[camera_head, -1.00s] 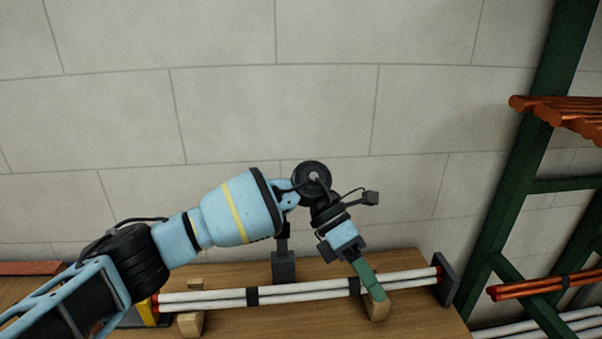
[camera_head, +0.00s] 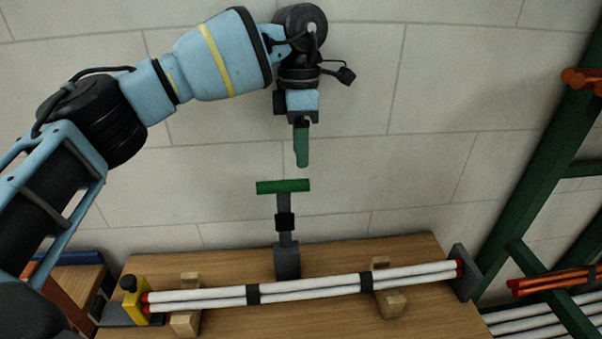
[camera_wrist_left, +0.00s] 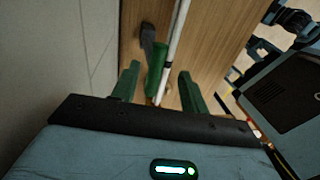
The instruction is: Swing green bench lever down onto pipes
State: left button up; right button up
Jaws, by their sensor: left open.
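The green bench lever (camera_head: 283,187) stands upright on a dark post at the back of the wooden bench, its green crossbar on top. The white pipes (camera_head: 305,289) lie in front of it on wooden blocks, bound by black bands. My left gripper (camera_head: 302,165) is open and empty, pointing down just above and slightly right of the crossbar, apart from it in the head view. In the left wrist view the green handle (camera_wrist_left: 157,62) shows between and beyond the two green fingers (camera_wrist_left: 157,82). My right gripper is not in view.
A yellow clamp (camera_head: 135,301) stands at the pipes' left end and a grey end plate (camera_head: 466,272) at the right. A green rack (camera_head: 525,180) with copper and white pipes stands at right. The pale block wall is close behind the bench.

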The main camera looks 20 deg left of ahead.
pick_arm(q)
jog(key=shift+s+d+f+p, duration=0.1)
jog(key=shift+s+f+p, duration=0.1)
jog(key=shift+f, duration=1.35)
jog(key=shift+s+d+f+p, duration=0.1)
jog(key=shift+s+f+p, duration=0.1)
jog(key=shift+f, duration=1.35)
grip_shut()
